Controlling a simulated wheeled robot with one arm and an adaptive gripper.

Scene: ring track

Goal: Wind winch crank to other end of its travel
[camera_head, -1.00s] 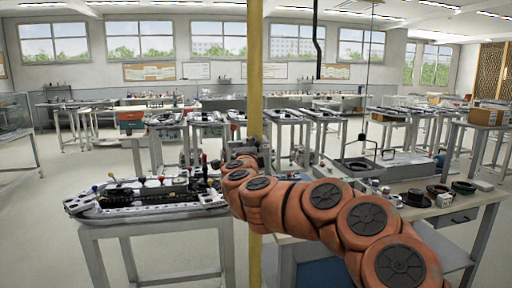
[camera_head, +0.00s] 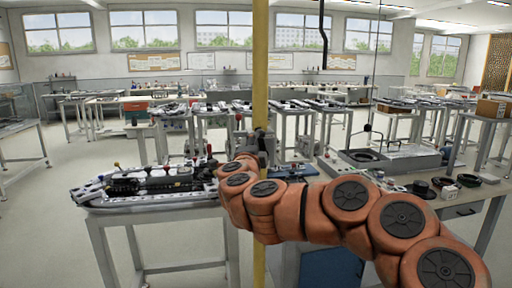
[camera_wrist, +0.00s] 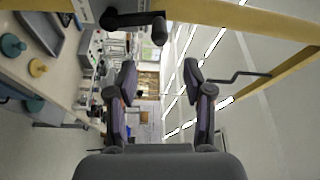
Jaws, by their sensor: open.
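The winch crank appears to be the dark arm with a rounded grip (camera_wrist: 159,30) at the top of the wrist view, beside the yellow post (camera_wrist: 235,15). In the head view the post (camera_head: 260,60) stands upright in front of me, with a small grey winch housing (camera_head: 247,142) on it. My gripper (camera_wrist: 160,80) is open and empty in the wrist view, its two dark fingers apart. The crank grip lies just beyond the fingertips, above the gap, and no contact shows. In the head view my arm hides the gripper and most of the crank.
A bench with long machine parts (camera_head: 150,185) stands left of the post. A workbench (camera_head: 455,197) with small parts is at the right. Open floor lies left.

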